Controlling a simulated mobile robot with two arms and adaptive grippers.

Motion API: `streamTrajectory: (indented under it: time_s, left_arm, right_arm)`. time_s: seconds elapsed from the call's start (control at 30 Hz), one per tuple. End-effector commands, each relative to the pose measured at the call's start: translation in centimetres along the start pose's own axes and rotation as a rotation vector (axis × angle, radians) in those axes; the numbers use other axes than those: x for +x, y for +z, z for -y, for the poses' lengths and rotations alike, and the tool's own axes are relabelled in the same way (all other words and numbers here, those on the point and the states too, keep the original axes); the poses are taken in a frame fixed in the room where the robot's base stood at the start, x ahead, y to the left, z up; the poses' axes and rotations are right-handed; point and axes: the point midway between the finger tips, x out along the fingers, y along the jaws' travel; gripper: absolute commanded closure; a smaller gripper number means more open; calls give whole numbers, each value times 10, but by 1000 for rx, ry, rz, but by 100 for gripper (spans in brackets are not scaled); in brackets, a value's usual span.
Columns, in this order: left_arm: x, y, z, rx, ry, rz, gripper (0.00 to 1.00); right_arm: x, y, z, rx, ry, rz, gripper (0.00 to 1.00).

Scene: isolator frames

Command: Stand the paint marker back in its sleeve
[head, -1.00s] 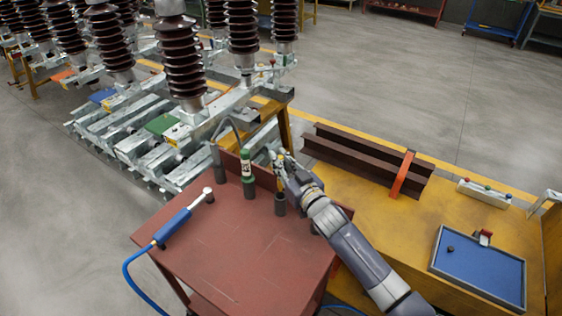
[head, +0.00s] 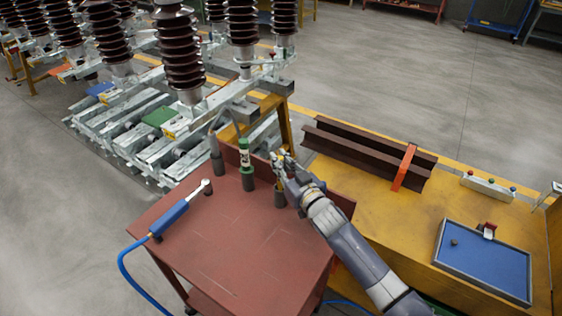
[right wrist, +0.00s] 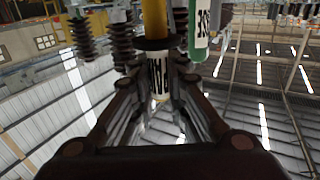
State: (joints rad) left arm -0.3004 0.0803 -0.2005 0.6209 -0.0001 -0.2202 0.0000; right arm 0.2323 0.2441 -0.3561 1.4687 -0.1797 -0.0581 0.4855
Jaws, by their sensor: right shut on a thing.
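My right gripper (head: 281,162) is shut on the paint marker, over the far right part of the red cart top. The marker's yellow part (head: 280,183) shows just below the fingers and directly above a dark open sleeve (head: 279,197). In the right wrist view the marker (right wrist: 158,72) sits between the fingers, with a white, black-lettered label, a dark ring and a yellow body. Its yellow end runs out of the frame. I cannot tell whether its tip is inside the sleeve mouth. My left gripper is not in view.
A green marker with a white label (head: 244,154) stands in a neighbouring sleeve, close to the left. A grey tool in a holder (head: 217,158) stands further left. A blue-handled tool with a hose (head: 170,219) lies on the cart (head: 235,255). The cart's front middle is clear.

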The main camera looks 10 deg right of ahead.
Motion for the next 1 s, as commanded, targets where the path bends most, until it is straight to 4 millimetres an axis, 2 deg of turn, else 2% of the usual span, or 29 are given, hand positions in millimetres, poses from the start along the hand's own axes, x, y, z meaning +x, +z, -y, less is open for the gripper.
streamTrajectory:
  time_s: [1.0]
  left_arm:
    - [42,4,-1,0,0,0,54]
  right_arm:
    - [1,53,0,0,0,0,100]
